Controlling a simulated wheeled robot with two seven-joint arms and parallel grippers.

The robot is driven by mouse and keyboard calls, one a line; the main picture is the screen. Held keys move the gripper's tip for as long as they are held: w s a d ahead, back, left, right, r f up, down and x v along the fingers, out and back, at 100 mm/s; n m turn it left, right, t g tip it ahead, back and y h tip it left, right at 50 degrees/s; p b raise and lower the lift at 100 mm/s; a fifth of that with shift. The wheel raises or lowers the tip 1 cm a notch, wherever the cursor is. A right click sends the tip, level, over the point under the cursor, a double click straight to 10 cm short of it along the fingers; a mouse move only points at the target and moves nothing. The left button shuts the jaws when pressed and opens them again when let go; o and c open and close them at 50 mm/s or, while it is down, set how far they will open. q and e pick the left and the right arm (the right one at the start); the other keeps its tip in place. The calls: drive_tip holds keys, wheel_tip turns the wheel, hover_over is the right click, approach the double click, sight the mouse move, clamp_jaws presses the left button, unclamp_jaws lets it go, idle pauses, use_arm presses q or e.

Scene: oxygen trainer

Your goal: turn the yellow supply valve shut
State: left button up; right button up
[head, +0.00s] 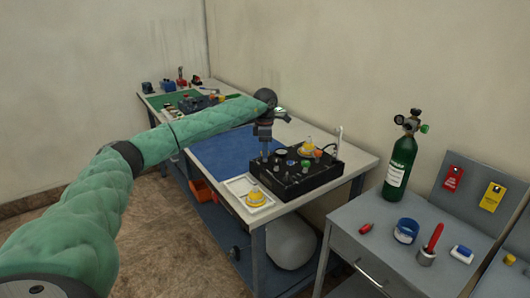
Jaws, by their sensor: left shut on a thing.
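The black trainer box (294,178) sits on the workbench, with several knobs and fittings on its top. My left gripper (264,153) points down at the back left part of the box. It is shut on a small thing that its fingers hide. I cannot make out a yellow valve there. A yellow domed piece (308,146) stands at the back of the box, apart from the gripper. A similar yellow piece (255,197) lies in a white tray (236,187) in front of the box. My right gripper is not in view.
A blue mat (222,155) lies on the bench under my left arm. At right, a grey cabinet (350,222) holds a green oxygen cylinder (400,165), a blue roll (405,230) and a red-handled tool (431,243). Red and yellow tags (492,196) hang behind.

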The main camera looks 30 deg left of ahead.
use_arm(q)
drive_tip(key=shift+m, duration=0.8)
drive_tip(key=shift+m+b, duration=0.3)
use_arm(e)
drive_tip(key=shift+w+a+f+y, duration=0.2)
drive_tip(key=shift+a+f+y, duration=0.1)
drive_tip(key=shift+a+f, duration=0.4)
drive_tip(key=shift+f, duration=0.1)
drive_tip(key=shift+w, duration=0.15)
use_arm(q)
drive_tip(key=o, duration=1)
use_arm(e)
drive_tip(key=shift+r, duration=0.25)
